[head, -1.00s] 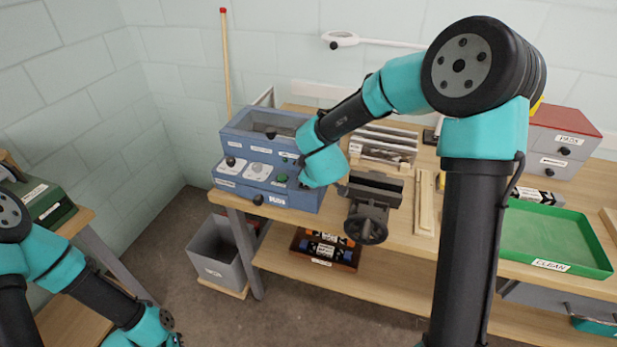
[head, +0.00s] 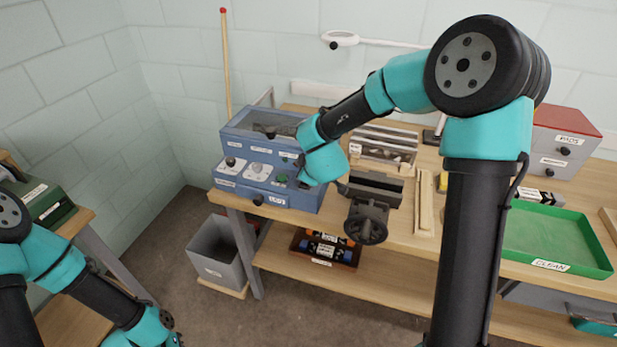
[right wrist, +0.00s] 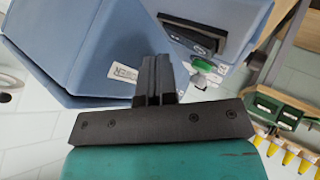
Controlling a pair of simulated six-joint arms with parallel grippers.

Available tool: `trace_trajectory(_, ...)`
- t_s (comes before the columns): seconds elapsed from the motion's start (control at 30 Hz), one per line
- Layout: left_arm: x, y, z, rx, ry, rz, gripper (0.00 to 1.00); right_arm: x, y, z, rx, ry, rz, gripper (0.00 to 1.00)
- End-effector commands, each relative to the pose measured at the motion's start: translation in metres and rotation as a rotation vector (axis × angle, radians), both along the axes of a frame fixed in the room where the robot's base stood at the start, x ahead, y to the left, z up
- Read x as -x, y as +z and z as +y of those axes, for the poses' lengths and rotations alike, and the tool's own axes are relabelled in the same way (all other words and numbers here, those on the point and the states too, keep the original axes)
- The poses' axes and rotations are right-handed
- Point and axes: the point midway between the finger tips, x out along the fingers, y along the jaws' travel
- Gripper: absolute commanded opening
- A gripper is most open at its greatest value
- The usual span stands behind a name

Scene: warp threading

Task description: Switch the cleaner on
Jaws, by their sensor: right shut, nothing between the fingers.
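The cleaner is a blue box (head: 235,145) at the left end of the bench in the head view. It has a recessed top window, white labels, pale dials (head: 257,172), a green button (head: 281,178) and a dark knob low on its front. My right gripper (right wrist: 155,68) is shut and empty, in front of the blue casing in the right wrist view. A green part (right wrist: 203,65) and a black part (right wrist: 190,35) show beyond the fingers. In the head view the right wrist covers the casing's right side. Contact cannot be told. My left gripper's fingers lie below the head view.
A grey vise (head: 370,205) stands right of the cleaner, with a slotted rack (head: 385,145) behind it. A green tray (head: 555,235) lies farther right. A grey bin (head: 217,250) stands below. A red-tipped rod (head: 226,60) rises behind the cleaner.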

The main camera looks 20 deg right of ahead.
Motion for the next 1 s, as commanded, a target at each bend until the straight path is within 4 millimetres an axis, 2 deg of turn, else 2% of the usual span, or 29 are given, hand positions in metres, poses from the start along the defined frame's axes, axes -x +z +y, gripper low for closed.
trace_trajectory(0.53, 0.000, 0.000, 0.000, 0.000, 0.000, 0.000, 0.00, 0.000, 0.008, 0.000, -0.001, -0.002, -0.001, 0.00)
trace_trajectory(1.0, 0.000, 0.000, 0.000, 0.000, 0.000, 0.000, 0.00, 0.002, 0.043, 0.000, 0.000, -0.003, -0.001, 0.00)
